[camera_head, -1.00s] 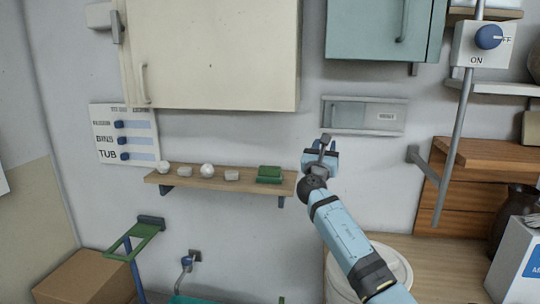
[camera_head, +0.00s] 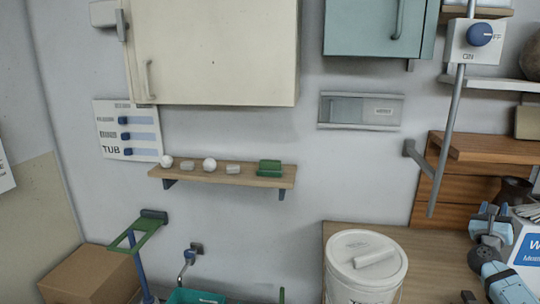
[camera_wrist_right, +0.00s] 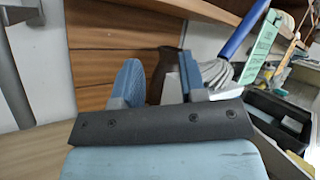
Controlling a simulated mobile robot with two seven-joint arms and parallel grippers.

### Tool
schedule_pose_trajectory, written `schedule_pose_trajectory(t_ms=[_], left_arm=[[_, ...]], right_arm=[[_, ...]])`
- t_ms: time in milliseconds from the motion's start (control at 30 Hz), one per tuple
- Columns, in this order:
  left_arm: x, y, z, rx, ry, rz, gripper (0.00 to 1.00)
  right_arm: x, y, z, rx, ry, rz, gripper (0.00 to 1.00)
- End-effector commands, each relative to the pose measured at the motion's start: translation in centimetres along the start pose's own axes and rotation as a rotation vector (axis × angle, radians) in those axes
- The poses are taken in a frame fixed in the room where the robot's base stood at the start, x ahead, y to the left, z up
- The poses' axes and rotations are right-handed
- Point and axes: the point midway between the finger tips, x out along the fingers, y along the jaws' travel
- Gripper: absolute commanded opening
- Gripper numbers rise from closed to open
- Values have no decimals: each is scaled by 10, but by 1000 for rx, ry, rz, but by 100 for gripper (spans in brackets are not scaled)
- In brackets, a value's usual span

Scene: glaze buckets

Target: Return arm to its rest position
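My right gripper (camera_head: 492,212) is at the right edge of the head view, above the wooden counter and beside the white box (camera_head: 528,250). In the right wrist view, its two blue fingers (camera_wrist_right: 158,78) stand apart with nothing held between them. A dark jug (camera_wrist_right: 167,62) shows behind the gap, and the same jug is partly visible in the head view (camera_head: 513,190). My left gripper is in neither view.
A lidded white bucket (camera_head: 340,272) stands on the wooden counter (camera_head: 425,250). A wall shelf (camera_head: 222,178) holds several small pieces. A blue-handled tool (camera_wrist_right: 243,30) rises near the fingers. A cardboard box (camera_head: 90,275) is at lower left.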

Motion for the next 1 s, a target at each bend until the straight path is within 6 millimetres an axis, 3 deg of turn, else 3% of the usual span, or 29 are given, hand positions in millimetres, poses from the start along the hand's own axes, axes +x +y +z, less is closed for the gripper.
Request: schedule_pose_trajectory(t_ms=[33, 100, 200, 400, 767, 1000], left_arm=[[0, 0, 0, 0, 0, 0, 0], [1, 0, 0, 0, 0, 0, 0], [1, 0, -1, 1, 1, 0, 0], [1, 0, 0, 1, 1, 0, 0], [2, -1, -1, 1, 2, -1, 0], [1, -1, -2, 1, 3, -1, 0]], right_arm=[[5, -29, -6, -44, -19, -12, 38], [11, -63, -10, -94, -44, -25, 38], [18, -104, -9, -158, -81, -37, 38], [31, -166, 9, -268, -160, -45, 38], [29, -139, -42, 725, 184, 63, 38], [16, -106, -66, 1643, 510, -7, 38]])
